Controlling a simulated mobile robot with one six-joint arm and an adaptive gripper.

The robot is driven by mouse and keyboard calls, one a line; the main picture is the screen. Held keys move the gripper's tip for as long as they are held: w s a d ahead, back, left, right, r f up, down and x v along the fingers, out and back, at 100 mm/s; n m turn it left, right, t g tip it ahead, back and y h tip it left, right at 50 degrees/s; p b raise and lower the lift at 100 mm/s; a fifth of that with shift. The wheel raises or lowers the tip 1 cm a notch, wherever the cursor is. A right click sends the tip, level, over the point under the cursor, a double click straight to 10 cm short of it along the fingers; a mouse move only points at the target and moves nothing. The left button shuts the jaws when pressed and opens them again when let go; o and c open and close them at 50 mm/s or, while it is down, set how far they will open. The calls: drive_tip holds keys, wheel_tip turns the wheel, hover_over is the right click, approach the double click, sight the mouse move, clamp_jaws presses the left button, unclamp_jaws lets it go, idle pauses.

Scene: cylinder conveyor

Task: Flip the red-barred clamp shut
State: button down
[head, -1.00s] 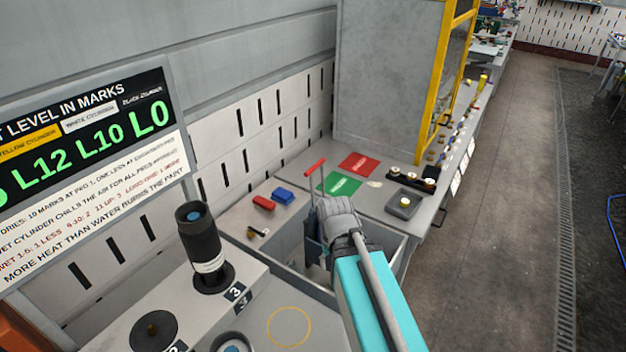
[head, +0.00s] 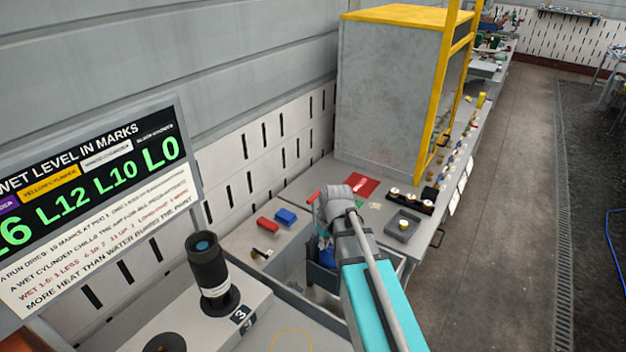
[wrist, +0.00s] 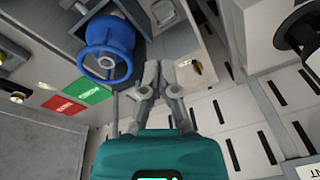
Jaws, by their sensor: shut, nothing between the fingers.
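The clamp's red bar (head: 313,197) shows as a short piece at the left edge of my gripper in the head view. The rest of the bar and most of the clamp are hidden behind my gripper. My gripper (wrist: 160,72) is shut and empty in the wrist view, with its two grey fingers together. In the head view its grey knuckles (head: 340,195) cover the fingertips. I cannot tell whether it touches the bar. A thin grey upright (wrist: 115,110) stands left of the fingers in the wrist view, maybe part of the clamp.
A blue round part (wrist: 107,48) sits by a dark grey box below my gripper. A black cylinder (head: 209,265) stands nearer. A tall grey cabinet (head: 385,95) is behind.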

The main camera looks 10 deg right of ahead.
drive_tip(key=w+r+n+t+y+p, duration=0.2)
drive_tip(key=w+r+n+p, duration=0.3)
drive_tip(key=w+r+p, duration=0.8)
drive_tip(key=w+r, duration=0.2)
drive_tip(key=w, duration=0.3)
drive_tip(key=shift+d+r+n, duration=0.25)
drive_tip(key=shift+r+n, duration=0.1)
drive_tip(key=shift+n, duration=0.05)
drive_tip(key=shift+f, duration=0.15)
drive_tip(key=b+x, duration=1)
drive_tip(key=shift+s+d+p, duration=0.3)
drive_tip(key=shift+s+d, duration=0.9)
drive_tip(key=shift+d, duration=0.15)
drive_tip(key=shift+s+a+t, duration=0.15)
drive_tip(key=shift+s+t, duration=0.05)
drive_tip(key=shift+t, duration=0.1)
